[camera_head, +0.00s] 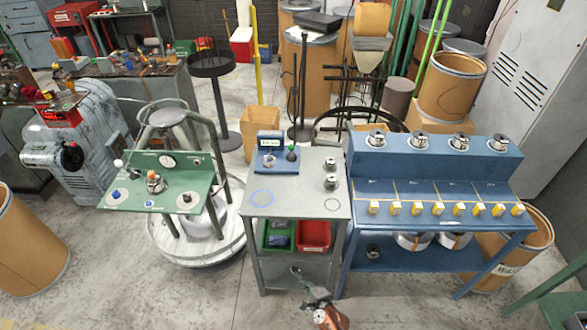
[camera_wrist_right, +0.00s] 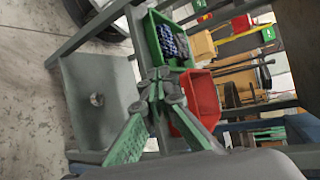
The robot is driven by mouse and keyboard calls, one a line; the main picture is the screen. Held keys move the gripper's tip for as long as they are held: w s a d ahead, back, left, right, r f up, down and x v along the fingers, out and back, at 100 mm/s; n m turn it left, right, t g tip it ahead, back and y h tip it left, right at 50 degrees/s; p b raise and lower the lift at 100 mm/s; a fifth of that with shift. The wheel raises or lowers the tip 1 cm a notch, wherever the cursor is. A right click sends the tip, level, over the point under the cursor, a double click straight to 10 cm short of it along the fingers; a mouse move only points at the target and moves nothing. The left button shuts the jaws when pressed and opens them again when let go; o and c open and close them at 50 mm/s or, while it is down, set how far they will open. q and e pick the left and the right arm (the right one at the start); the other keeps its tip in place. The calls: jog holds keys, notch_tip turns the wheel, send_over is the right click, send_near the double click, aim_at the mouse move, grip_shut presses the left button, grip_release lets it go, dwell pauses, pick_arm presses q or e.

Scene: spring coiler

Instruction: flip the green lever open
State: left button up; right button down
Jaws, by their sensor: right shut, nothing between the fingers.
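A small dark green knob-like piece (camera_head: 291,153), which may be the green lever, stands on the right of a small blue box (camera_head: 268,141) at the back of a grey table. It is too small to tell its position, and it is not recognisable in the right wrist view. My right gripper (camera_head: 296,271) is in front of the table, low and near its front edge, well apart from that piece. Its fingers (camera_wrist_right: 161,75) are together and empty in the right wrist view, in front of the shelf bins. My left gripper is not in view.
The grey table (camera_head: 312,208) has a green bin (camera_head: 265,240) and a red bin (camera_head: 313,236) on its shelf. A blue bench (camera_head: 420,165) stands to the right, and a green control panel (camera_head: 175,165) stands to the left. The floor in front is mostly clear.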

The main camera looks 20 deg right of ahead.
jog(key=w+d+r+m+t+h, duration=0.1)
jog(key=w+r+m+t+h, duration=0.1)
jog(key=r+m, duration=0.4)
jog(key=w+d+r+m+t+h+p, duration=0.1)
jog(key=w+r+m, duration=0.4)
jog(key=r, duration=0.9)
jog(key=w+d+r+m+t+h, duration=0.2)
jog(key=w+r+m+h, duration=0.1)
jog(key=r+m, duration=0.5)
jog(key=shift+w+d+r+t+p, duration=0.1)
jog(key=shift+w+d+r, duration=0.05)
jog(key=shift+r, duration=0.35)
jog(key=shift+w+d+r+t+p, duration=0.1)
jog(key=shift+w+r+p, duration=0.05)
jog(key=shift+r, duration=0.4)
jog(key=shift+w+d+r+t+p, duration=0.1)
jog(key=shift+w+d+r, duration=0.05)
jog(key=shift+r, duration=0.35)
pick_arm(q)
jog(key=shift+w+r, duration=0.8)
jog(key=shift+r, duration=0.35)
